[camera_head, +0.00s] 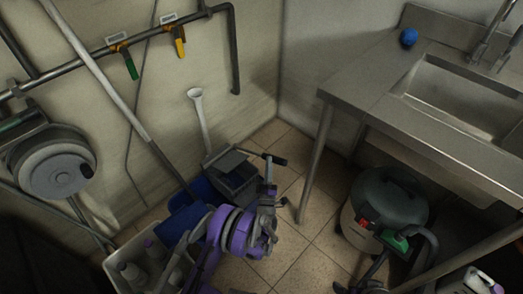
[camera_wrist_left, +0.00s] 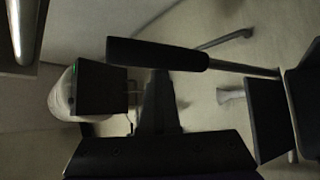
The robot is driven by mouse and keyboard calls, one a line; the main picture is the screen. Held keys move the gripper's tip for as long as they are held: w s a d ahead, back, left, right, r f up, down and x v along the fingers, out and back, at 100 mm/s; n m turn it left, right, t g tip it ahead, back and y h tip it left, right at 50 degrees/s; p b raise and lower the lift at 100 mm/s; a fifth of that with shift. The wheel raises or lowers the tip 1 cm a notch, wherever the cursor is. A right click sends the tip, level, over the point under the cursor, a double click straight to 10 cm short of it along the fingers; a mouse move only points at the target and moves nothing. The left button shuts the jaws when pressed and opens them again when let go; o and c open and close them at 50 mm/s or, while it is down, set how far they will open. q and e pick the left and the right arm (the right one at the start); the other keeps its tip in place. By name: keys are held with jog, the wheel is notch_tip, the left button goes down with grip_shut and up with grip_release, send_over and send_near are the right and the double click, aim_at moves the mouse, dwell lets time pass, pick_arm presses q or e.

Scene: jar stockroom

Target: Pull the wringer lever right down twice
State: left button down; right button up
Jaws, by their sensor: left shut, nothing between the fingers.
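The dark grey wringer (camera_head: 236,176) sits on the blue mop bucket (camera_head: 190,212) near the wall corner. Its lever ends in a black grip (camera_head: 275,159), sticking out roughly level to the right. In the left wrist view the black grip (camera_wrist_left: 157,53) crosses the upper middle, with its rod running right toward the dark wringer (camera_wrist_left: 268,118). My left gripper (camera_head: 269,172) is shut and empty, close by the grip. In the left wrist view its fingers (camera_wrist_left: 159,85) point at the grip from below; I cannot tell whether they touch it. My right gripper is not in view.
A light crate of bottles (camera_head: 112,268) stands left of the bucket. A white mop handle (camera_head: 100,75) leans across the left. Tiled floor is clear between bucket and vacuum.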

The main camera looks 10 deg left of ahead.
pick_arm(q)
notch_tip(320, 180, down, 7)
jog(key=s+d, duration=0.1)
jog(key=shift+d, duration=0.3)
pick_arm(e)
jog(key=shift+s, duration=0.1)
pick_arm(q)
jog(key=shift+f, duration=0.15)
jog(key=shift+s, duration=0.15)
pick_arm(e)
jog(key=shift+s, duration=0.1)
